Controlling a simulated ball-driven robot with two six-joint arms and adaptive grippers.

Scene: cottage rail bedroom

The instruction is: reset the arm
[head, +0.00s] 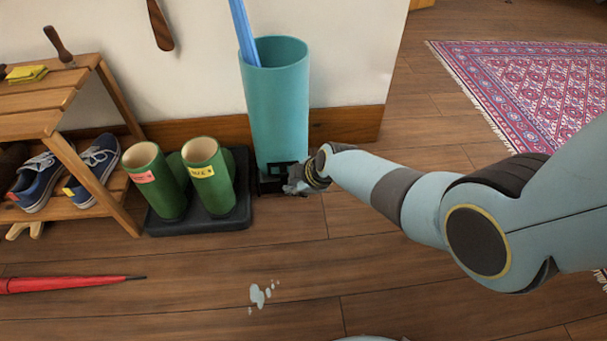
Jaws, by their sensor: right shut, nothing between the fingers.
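My right arm reaches in from the right of the head view. Its gripper (273,178) is shut and empty, just in front of the lower part of a teal umbrella stand (279,105). I cannot tell whether it touches the stand. A blue rolled item (244,33) stands tilted in the stand. My left gripper is not in view.
Two green boots (208,178) stand on a dark tray (198,222) left of the gripper. A wooden shoe rack (62,165) holds sneakers. A red umbrella (62,284) lies on the floor, near a small puddle (258,296). A patterned rug (540,95) lies at right.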

